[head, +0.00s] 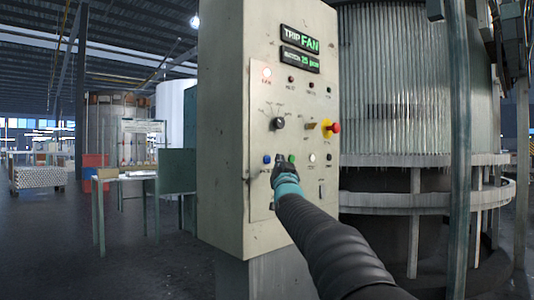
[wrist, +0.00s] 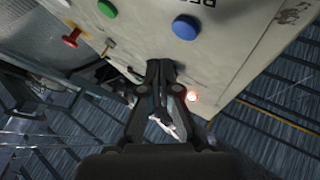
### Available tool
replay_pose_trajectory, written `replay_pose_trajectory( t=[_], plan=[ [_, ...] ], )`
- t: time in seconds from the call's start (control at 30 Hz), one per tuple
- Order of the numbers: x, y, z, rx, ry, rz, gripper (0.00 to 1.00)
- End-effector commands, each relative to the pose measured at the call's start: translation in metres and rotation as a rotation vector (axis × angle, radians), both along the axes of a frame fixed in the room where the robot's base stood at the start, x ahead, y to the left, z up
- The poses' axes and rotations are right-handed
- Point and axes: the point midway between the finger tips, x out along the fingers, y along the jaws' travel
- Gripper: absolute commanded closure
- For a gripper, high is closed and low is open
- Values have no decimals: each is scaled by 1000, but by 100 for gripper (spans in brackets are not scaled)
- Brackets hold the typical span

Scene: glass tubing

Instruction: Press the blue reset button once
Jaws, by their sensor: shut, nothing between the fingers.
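The blue reset button (head: 266,159) is a small round button low on the left part of the control cabinet's front panel. In the wrist view the blue button (wrist: 186,27) shows large and unobstructed, above and slightly right of the fingertips, with part of a label beside it. My gripper (head: 280,159) is shut and empty, in front of the panel just right of the blue button in the head view. In the wrist view my gripper's fingertips (wrist: 162,66) are together, with a visible gap in the picture to the button.
A green button (head: 291,158) sits just right of my gripper. A red mushroom knob (head: 333,127) on a yellow base and a black rotary switch (head: 278,123) sit higher on the panel. A red lamp (head: 267,72) is lit. A table (head: 137,174) stands to the left.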

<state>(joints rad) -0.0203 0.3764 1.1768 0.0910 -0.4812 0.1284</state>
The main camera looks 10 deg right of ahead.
Motion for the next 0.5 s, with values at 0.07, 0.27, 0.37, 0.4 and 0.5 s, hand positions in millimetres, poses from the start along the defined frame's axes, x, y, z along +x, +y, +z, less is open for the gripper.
replay_pose_trajectory(
  t=[0.07,0.27,0.37,0.4,0.5],
  plan=[
    [7,4,2,0,1,0,100],
    [15,11,0,0,1,0,100],
    [16,12,0,-1,0,0,100],
    [17,12,0,-1,0,0,100],
    [17,12,-1,-1,0,0,100]
  ],
)
